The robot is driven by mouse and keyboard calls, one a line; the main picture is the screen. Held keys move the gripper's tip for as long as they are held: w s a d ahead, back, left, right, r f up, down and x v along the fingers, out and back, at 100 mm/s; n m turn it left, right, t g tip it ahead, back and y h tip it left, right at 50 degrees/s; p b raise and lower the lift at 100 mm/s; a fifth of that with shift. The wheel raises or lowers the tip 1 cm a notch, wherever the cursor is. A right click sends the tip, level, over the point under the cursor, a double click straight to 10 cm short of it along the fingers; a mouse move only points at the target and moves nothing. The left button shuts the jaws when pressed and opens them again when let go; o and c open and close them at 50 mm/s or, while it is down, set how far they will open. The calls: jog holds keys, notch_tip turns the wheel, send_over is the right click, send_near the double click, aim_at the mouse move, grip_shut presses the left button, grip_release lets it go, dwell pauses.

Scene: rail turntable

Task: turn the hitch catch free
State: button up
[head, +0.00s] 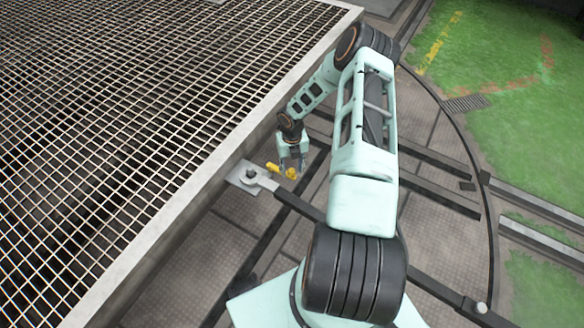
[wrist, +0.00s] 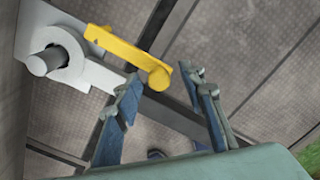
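The yellow hitch catch (wrist: 125,54) is a flat bar with a rounded end, lying over the grey drawbar in the wrist view. In the head view the catch (head: 273,168) shows beside my gripper, partly covered by it. The catch runs from beside the hitch pin (wrist: 45,62) toward my fingers. My gripper (wrist: 163,98) is open, with its two blue-padded fingers apart. The catch's rounded end shows just beyond and between the fingertips; I cannot tell whether they touch it. My gripper (head: 291,164) is pointed downward over the hitch in the head view.
A grey hitch plate (head: 244,181) sticks out from the mesh-topped wagon (head: 130,235) at left. A dark drawbar (head: 300,206) runs from it toward the lower right. Dark rails (head: 440,198) cross the turntable floor. Green ground (head: 510,80) lies at the right.

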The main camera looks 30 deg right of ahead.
notch_tip(320, 180, up, 12)
dwell(0.6)
jog(key=shift+s, duration=0.1)
dwell(0.4)
